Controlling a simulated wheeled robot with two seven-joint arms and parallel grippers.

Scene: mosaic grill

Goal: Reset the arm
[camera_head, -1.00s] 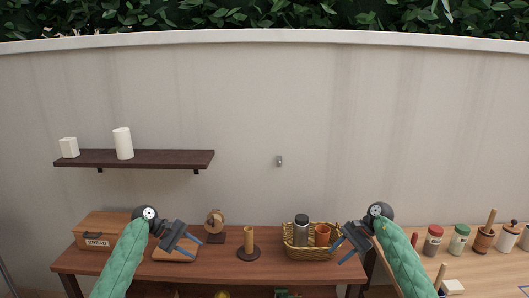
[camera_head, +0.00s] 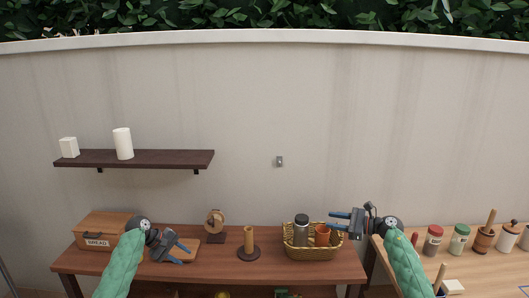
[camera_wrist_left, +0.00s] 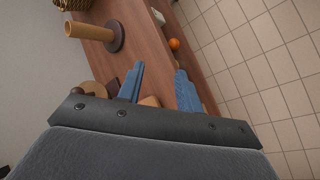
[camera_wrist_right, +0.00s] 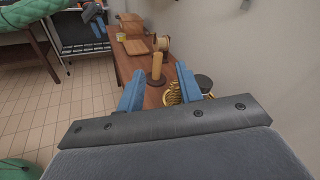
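My left gripper (camera_head: 183,252) is in front of the wooden table, over the cutting board area beside the bread box. Its blue fingers are apart and empty in the left wrist view (camera_wrist_left: 158,88). My right gripper (camera_head: 333,220) is above the right end of the table, close to the basket, pointing left. Its blue fingers are apart with nothing between them in the right wrist view (camera_wrist_right: 158,85); a wooden paper-towel post (camera_wrist_right: 157,68) shows beyond them.
The table (camera_head: 200,268) holds a bread box (camera_head: 105,229), a wooden post (camera_head: 248,243) and a wicker basket (camera_head: 313,252) with a dark-capped bottle and an orange cup. A wall shelf (camera_head: 135,159) is above left. Several jars stand on the right table (camera_head: 475,262). The air before the wall is free.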

